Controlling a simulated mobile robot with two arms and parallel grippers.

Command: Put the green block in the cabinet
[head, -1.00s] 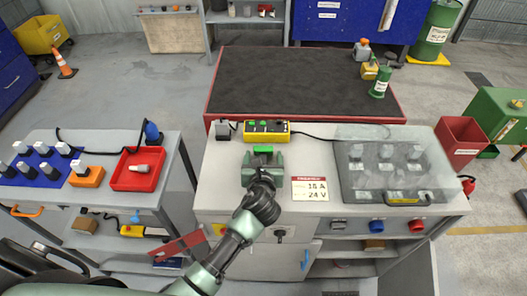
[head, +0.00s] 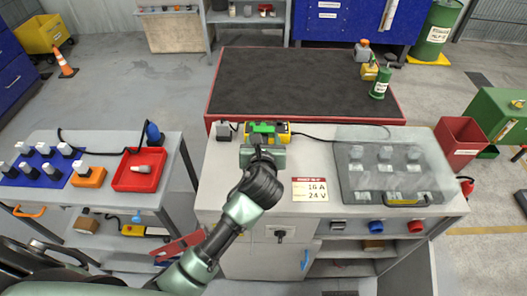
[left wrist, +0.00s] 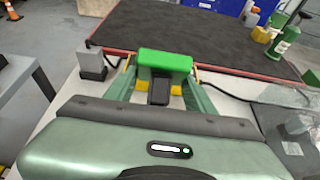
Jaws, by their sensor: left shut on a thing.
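The green block (head: 264,128) is between the fingers of my left gripper (head: 265,138), which is shut on it. The block also shows in the left wrist view (left wrist: 165,60), with a finger on each side. In the head view it overlaps the yellow-and-black box at the back of the grey bench; I cannot tell whether they touch. The cabinet is the lower part of the grey bench, with a grey front door (head: 262,262) and a blue handle (head: 305,259). Its interior behind this door is hidden. My right gripper is not in view.
The yellow-and-black box (head: 283,132) has a cable running right. A clear cover over a grey panel (head: 350,180) occupies the bench's right side. An 18 A / 24 V card (head: 310,189) lies in the middle. A side table (head: 108,140) with a red tray (head: 122,180) stands left.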

